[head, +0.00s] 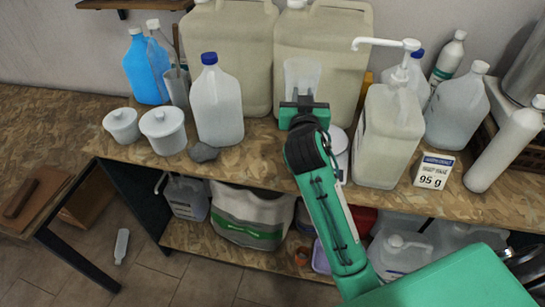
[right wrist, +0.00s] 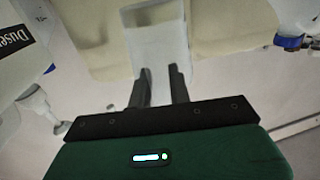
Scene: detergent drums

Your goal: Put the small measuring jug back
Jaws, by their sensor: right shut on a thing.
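The small measuring jug (head: 302,76) is a translucent white cup, upright in front of the big beige canisters at the back of the worktop. My right gripper (head: 304,101) is shut on its lower part. In the right wrist view the jug (right wrist: 157,36) stands between the two dark fingers (right wrist: 160,84). The gripper and arm hide what is directly below the jug, so I cannot tell whether it touches anything. My left gripper is not in view.
A blue-capped white bottle (head: 216,105) stands left of the gripper. Two lidded white tubs (head: 164,130) and a grey scoop-like thing (head: 204,152) are left. The wooden worktop (head: 255,158) is bare near its front.

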